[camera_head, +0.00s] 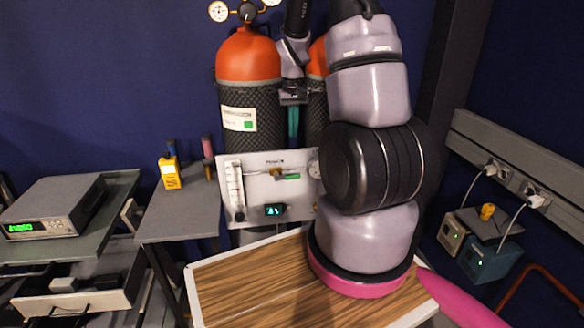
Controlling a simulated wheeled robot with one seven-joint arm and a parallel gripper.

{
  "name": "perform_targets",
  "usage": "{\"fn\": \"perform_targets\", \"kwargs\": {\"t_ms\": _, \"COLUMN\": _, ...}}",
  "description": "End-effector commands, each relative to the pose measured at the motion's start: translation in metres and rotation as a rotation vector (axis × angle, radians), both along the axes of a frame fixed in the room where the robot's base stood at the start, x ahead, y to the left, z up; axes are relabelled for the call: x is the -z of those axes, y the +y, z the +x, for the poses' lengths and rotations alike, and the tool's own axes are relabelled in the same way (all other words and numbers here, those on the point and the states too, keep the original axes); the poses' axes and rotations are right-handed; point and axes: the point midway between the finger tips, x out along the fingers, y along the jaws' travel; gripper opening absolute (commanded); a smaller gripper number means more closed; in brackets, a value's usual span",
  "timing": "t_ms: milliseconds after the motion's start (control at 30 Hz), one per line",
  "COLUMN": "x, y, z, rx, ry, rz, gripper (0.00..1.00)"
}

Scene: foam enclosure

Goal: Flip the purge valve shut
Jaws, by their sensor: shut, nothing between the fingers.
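A pale panel (255,205) stands below the gas cylinders, with small lettering too blurred to read for certain. On its upper part is a small brass valve (277,172) in a horizontal line. A green handle (291,177) extends right from it, roughly level; I take this to be the purge valve. My gripper (293,134) points down in front of the cylinders, above the panel and apart from the handle in the picture. Its narrow teal fingers are together and empty. My arm hides the panel's right end.
Orange-topped cylinders (248,60) stand behind the panel. A flow tube (236,190) and a small lit display (274,210) are on the panel. A yellow meter (170,172) stands on a grey shelf (182,212) at left. A wood-grain top (250,290) lies in front, mostly bare.

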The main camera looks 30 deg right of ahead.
Motion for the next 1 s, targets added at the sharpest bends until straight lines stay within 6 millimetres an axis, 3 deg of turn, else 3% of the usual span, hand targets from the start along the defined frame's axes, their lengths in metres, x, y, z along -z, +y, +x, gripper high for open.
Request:
{"fn": "perform_targets", "kwargs": {"t_ms": 167, "x": 0.021, "y": 0.0, "z": -0.001, "rx": -0.001, "ry": 0.005, "rz": 0.0, "gripper": 0.0}}
{"fn": "perform_targets", "kwargs": {"t_ms": 600, "x": 0.111, "y": 0.0, "z": -0.001, "rx": 0.0, "ry": 0.005, "rz": 0.001, "gripper": 0.0}}
{"fn": "perform_targets", "kwargs": {"t_ms": 800, "x": 0.133, "y": 0.0, "z": 0.0, "rx": 0.001, "ry": 0.001, "rz": 0.0, "gripper": 0.0}}
{"fn": "perform_targets", "kwargs": {"t_ms": 1000, "x": 0.138, "y": 0.0, "z": 0.0, "rx": 0.0, "ry": 0.0, "rz": 0.0, "gripper": 0.0}}
